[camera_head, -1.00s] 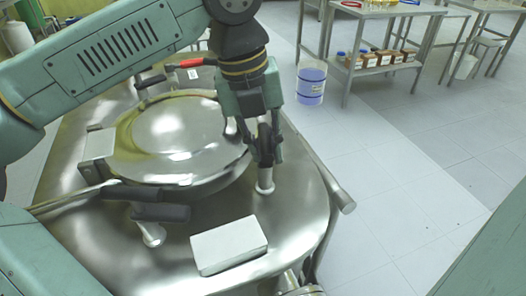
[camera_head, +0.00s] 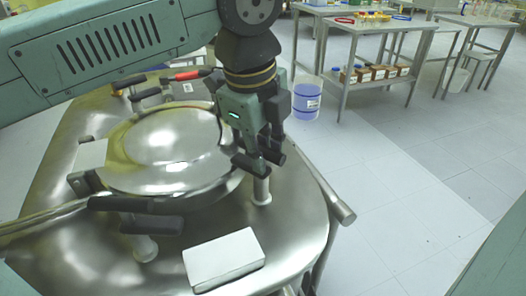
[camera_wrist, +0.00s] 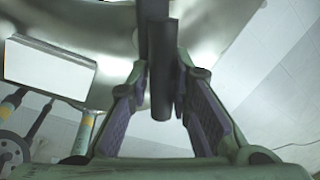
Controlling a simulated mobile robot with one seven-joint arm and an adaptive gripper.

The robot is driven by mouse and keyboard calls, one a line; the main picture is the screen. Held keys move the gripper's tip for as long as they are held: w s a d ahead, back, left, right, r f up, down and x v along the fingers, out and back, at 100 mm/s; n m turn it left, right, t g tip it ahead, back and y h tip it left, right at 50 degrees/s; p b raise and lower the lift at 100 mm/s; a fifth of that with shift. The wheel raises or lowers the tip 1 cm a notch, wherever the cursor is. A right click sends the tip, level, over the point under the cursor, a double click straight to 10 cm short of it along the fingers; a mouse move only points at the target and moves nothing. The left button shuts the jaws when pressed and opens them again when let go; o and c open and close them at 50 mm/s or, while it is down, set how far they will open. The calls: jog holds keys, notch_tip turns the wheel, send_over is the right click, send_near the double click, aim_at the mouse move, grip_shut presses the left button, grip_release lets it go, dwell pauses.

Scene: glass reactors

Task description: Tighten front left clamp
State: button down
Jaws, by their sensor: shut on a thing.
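A steel reactor lid (camera_head: 165,150) sits on a rounded steel top in the head view. A clamp with a black handle (camera_head: 250,165) is at the lid's right edge, by a short steel post (camera_head: 261,190). My gripper (camera_head: 262,150) is at this clamp, shut on its black handle. In the wrist view my gripper (camera_wrist: 166,85) has the black handle (camera_wrist: 161,95) between its purple-padded fingers. Another clamp with black handles (camera_head: 152,222) is at the lid's lower left, by a second post (camera_head: 146,247). The fingers partly hide the held clamp, and I cannot tell how tight it is.
A white box (camera_head: 222,260) lies on the steel top near its front edge; it also shows in the wrist view (camera_wrist: 48,68). A red-handled clamp (camera_head: 187,75) is at the back. A bucket (camera_head: 307,97) and metal tables (camera_head: 375,25) stand beyond. Floor at right is clear.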

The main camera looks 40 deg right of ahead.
jog(key=shift+w+d+r+n, duration=0.1)
jog(key=shift+d+r+n, duration=0.1)
jog(key=shift+n, duration=0.3)
jog(key=c, duration=1.7)
grip_release()
jog(key=shift+o, duration=0.9)
jog(key=shift+f, duration=0.15)
jog(key=shift+a, duration=0.1)
notch_tip(320, 180, up, 12)
jog(key=s+a, duration=0.1)
jog(key=a, duration=0.1)
jog(key=shift+f, duration=0.1)
